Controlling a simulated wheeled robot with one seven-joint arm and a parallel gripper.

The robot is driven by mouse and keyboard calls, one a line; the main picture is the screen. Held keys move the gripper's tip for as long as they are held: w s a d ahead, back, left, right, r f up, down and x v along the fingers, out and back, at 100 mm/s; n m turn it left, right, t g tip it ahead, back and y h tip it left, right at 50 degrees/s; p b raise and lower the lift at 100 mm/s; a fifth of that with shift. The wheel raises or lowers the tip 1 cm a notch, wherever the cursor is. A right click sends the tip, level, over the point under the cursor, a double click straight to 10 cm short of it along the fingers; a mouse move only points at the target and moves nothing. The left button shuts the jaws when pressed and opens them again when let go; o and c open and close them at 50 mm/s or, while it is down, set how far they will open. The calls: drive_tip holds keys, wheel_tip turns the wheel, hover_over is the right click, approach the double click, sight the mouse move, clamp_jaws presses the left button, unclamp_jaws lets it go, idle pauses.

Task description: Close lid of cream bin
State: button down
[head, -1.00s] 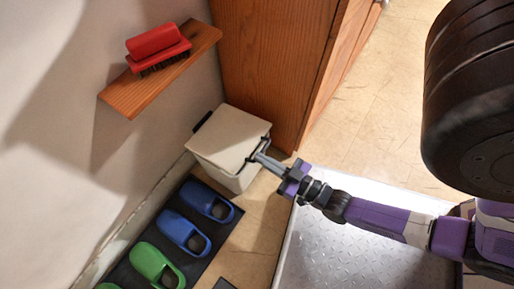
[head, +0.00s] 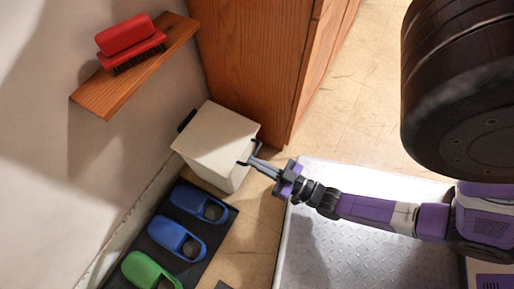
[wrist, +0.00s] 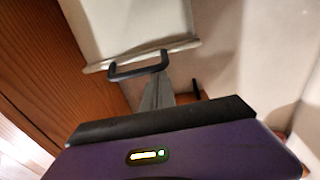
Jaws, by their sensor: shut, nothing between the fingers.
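The cream bin (head: 205,172) stands on the floor against the wooden cabinet. Its lid (head: 214,135) lies flat over the top, and I see no gap under it in the head view. A dark handle (head: 253,150) is on the lid's edge facing my arm. My gripper (head: 253,161) is shut and empty, its tips at or just beside this handle. In the wrist view the lid (wrist: 130,22) and the black handle (wrist: 140,68) are just beyond the grey fingers (wrist: 158,85). I cannot tell whether they touch the handle.
A wooden cabinet (head: 245,50) stands behind the bin. A wooden shelf (head: 120,80) on the wall holds a red brush (head: 128,38). Blue clogs (head: 181,240) and a green clog (head: 150,270) lie on a dark mat. Tiled floor (head: 350,95) is clear at right.

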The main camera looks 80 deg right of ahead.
drive_tip(key=shift+s+a+f, duration=0.1)
drive_tip(key=shift+s+f, duration=0.05)
drive_tip(key=shift+f, duration=0.75)
drive_tip(key=r+p+v, duration=0.1)
drive_tip(key=p+v, duration=0.1)
drive_tip(key=v, duration=0.5)
drive_tip(key=shift+s+r, duration=0.25)
drive_tip(key=shift+r, duration=0.05)
drive_tip(key=w+a+r+n+g+y, duration=0.1)
drive_tip(key=w+a+r+y, duration=0.15)
drive_tip(key=r, duration=0.45)
drive_tip(key=w+a+r+n+g+y, duration=0.1)
drive_tip(key=a+r, duration=0.3)
drive_tip(key=r, duration=0.3)
drive_tip(key=w+a+r+n+g+y, duration=0.1)
drive_tip(key=w+a+r+y, duration=0.15)
drive_tip(key=r, duration=0.55)
wheel_tip(320, 180, up, 35)
drive_tip(key=s+p, duration=0.1)
drive_tip(key=p, duration=3.3)
drive_tip(key=shift+s+a+h, duration=0.35)
drive_tip(key=shift+a+h, duration=0.05)
